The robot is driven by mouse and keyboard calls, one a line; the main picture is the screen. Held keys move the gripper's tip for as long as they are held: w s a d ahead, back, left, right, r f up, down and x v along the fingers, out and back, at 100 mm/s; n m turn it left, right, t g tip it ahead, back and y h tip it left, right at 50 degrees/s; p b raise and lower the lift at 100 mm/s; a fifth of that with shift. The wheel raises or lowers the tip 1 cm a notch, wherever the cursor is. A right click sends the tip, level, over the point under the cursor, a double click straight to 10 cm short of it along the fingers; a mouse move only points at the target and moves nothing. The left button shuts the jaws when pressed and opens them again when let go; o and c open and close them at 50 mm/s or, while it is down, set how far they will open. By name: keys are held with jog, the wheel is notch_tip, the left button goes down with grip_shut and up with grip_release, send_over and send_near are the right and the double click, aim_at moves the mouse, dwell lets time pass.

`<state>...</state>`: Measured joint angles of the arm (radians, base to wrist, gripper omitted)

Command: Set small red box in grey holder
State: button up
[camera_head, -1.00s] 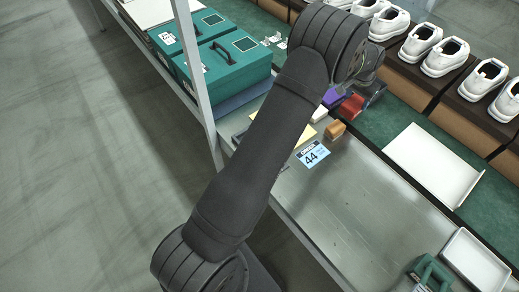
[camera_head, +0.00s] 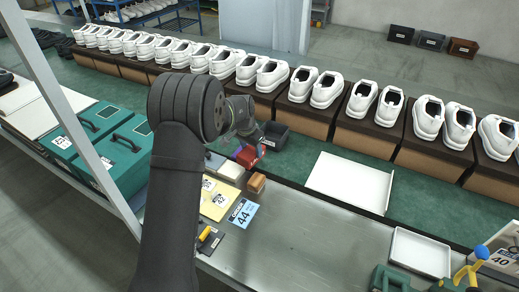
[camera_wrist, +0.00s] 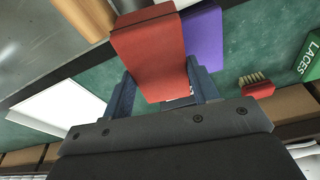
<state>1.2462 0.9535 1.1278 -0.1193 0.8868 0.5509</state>
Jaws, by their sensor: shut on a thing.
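My gripper (camera_wrist: 160,82) is shut on the small red box (camera_wrist: 150,48), with one dark finger on each side of it. In the head view the red box (camera_head: 247,157) shows just below the gripper, partly behind my arm. A purple box (camera_wrist: 204,38) stands close beside the red box in the wrist view. How far the red box is off the surface is unclear.
A brown wooden block (camera_head: 257,183) and a blue "44" card (camera_head: 241,212) lie nearer. A white flat tray (camera_head: 348,183) lies to the right. Shoes on brown boxes line the back. The metal tabletop (camera_head: 305,235) in front is mostly clear.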

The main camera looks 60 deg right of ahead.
jog(key=w+a+m+g+y, duration=0.1)
jog(key=w+a+m, duration=0.3)
jog(key=a, duration=0.7)
jog(key=w+a+r+m, duration=0.1)
jog(key=a+m, duration=0.6)
jog(key=a, duration=0.4)
jog(key=w+a+m+g+y, duration=0.1)
jog(key=w+a+m, duration=0.3)
jog(key=a, duration=0.7)
jog(key=shift+m, duration=0.6)
jog(key=shift+x, duration=2.4)
jog(key=shift+s+f, duration=0.1)
jog(key=shift+f, duration=0.6)
jog(key=o, duration=1)
jog(key=shift+c, duration=0.2)
jog(key=v, duration=1.7)
jog(key=shift+r, duration=0.25)
